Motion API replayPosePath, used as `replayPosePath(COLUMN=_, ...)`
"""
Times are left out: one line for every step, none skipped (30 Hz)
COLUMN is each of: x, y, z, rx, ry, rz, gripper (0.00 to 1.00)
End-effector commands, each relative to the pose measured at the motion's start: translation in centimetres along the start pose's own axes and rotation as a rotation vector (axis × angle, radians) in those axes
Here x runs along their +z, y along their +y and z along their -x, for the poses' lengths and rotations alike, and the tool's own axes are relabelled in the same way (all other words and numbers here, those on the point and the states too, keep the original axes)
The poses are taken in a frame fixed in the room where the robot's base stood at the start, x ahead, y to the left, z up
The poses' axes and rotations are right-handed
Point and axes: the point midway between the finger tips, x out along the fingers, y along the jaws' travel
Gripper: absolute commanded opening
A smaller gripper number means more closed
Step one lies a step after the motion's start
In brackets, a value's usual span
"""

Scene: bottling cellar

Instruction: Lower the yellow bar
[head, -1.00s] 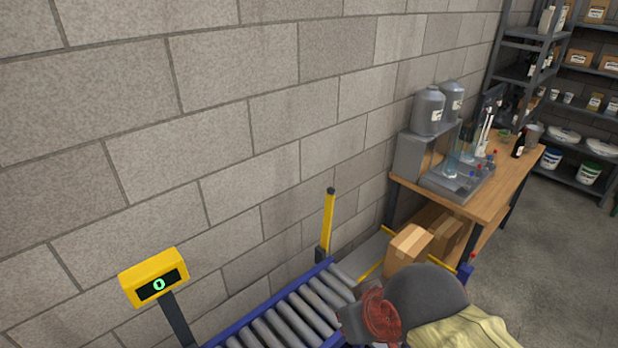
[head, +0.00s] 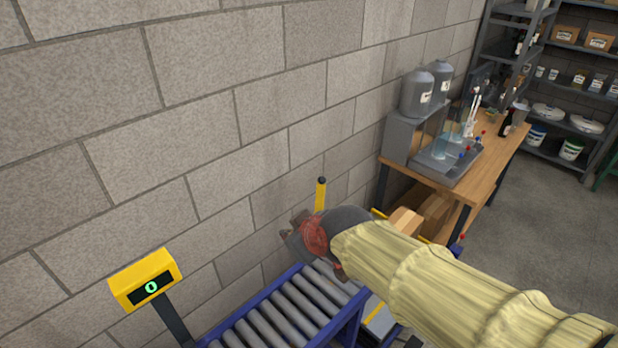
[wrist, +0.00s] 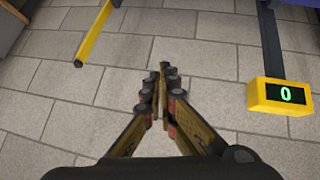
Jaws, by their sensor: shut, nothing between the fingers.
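The yellow bar (head: 320,195) stands upright by the wall at the far side of the roller conveyor (head: 270,318), its black tip up. My gripper and wrist cover its lower part in the head view. In the wrist view the yellow bar (wrist: 95,36) shows at the upper left, with its black end toward the picture's middle. My gripper (wrist: 164,72) is shut and empty, its fingers together in front of the block wall. The bar is to the left of the fingers in that view, apart from them. In the head view my gripper (head: 292,232) is partly hidden by my wrist.
A yellow display reading 0 (head: 145,280) stands on a dark post left of the conveyor. The block wall (head: 200,150) is close behind. A wooden workbench (head: 450,180) with filling equipment stands at the right, cardboard boxes (head: 405,222) below it.

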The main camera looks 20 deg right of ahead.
Motion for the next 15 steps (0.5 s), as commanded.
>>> replayPosePath(x=-1.9, y=0.7, z=-2.2, rx=0.017, ry=0.035, rz=0.069, gripper=0.0)
replayPosePath(x=-3.0, y=1.2, z=-3.5, rx=0.036, ry=0.062, rz=0.115, gripper=0.0)
replayPosePath(x=-4.2, y=1.9, z=-5.1, rx=0.066, ry=0.095, rz=0.174, gripper=0.0)
replayPosePath(x=-5.0, y=2.5, z=-6.4, rx=0.092, ry=0.116, rz=0.219, gripper=0.0)
replayPosePath(x=-5.8, y=3.1, z=-7.6, rx=0.122, ry=0.135, rz=0.265, gripper=0.0)
replayPosePath(x=-6.6, y=3.9, z=-9.1, rx=0.165, ry=0.156, rz=0.325, gripper=0.0)
replayPosePath(x=-7.1, y=4.5, z=-10.3, rx=0.2, ry=0.168, rz=0.371, gripper=0.0)
replayPosePath(x=-7.5, y=5.2, z=-11.3, rx=0.239, ry=0.178, rz=0.417, gripper=0.0)
replayPosePath(x=-7.8, y=6.0, z=-12.7, rx=0.291, ry=0.185, rz=0.478, gripper=0.0)
replayPosePath(x=-8.0, y=6.6, z=-13.7, rx=0.333, ry=0.187, rz=0.526, gripper=0.0)
replayPosePath(x=-8.0, y=7.2, z=-14.6, rx=0.376, ry=0.185, rz=0.574, gripper=0.0)
replayPosePath(x=-8.0, y=8.1, z=-15.7, rx=0.435, ry=0.176, rz=0.637, gripper=0.0)
replayPosePath(x=-7.8, y=8.6, z=-16.4, rx=0.477, ry=0.166, rz=0.683, gripper=0.0)
replayPosePath(x=-7.6, y=9.2, z=-17.1, rx=0.52, ry=0.154, rz=0.727, gripper=0.0)
replayPosePath(x=-7.2, y=9.9, z=-17.8, rx=0.575, ry=0.135, rz=0.785, gripper=0.0)
